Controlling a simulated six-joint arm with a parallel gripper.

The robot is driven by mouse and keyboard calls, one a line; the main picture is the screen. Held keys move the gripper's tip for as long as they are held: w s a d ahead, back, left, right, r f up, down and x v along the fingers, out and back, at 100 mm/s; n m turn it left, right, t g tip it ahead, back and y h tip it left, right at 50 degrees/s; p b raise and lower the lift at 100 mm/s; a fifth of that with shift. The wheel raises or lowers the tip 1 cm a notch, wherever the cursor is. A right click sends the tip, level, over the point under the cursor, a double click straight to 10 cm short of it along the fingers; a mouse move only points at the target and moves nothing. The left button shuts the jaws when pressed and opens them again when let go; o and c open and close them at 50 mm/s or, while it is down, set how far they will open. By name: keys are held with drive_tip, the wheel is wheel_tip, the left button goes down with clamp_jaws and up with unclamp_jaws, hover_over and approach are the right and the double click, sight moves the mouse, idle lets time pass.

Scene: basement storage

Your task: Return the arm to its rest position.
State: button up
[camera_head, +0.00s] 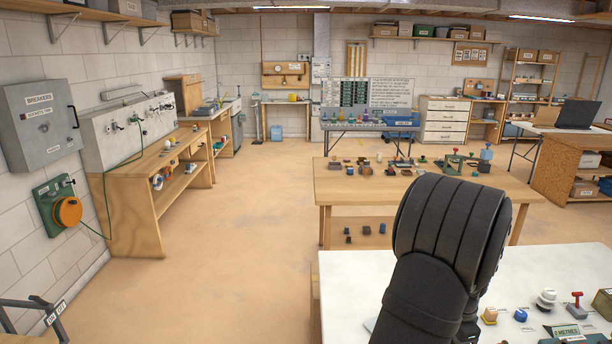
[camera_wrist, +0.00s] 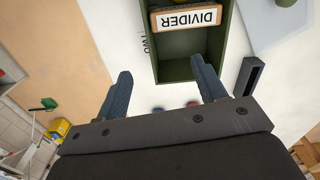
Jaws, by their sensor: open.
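My gripper (camera_wrist: 161,68) is open in the wrist view, with its two dark blue fingers spread wide and nothing between them. A green open box (camera_wrist: 174,75) lies beyond the fingertips on a white surface. A tan block labelled DIVIDER (camera_wrist: 187,17) sits in or across the box, apart from the fingers. Whether the right finger touches the box wall cannot be told. In the head view my dark arm (camera_head: 435,255) reaches over the white table at the lower right; the gripper itself is hidden there.
A wooden table (camera_head: 345,183) with small items stands behind. A dark hollow block (camera_wrist: 250,76) lies right of my fingers. The floor at left is clear.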

drive_tip(key=s+d+f+m, duration=0.2)
drive_tip(key=s+d+m, duration=0.4)
drive_tip(key=s+d, duration=0.85)
drive_tip(key=w+f, duration=0.2)
drive_tip(key=w, duration=0.2)
drive_tip(key=w+a+f, duration=0.1)
drive_tip(key=w+f, duration=0.1)
drive_tip(key=w, duration=0.2)
drive_tip(key=w+f, duration=0.2)
drive_tip(key=w, duration=0.2)
drive_tip(key=shift+a+f, duration=0.4)
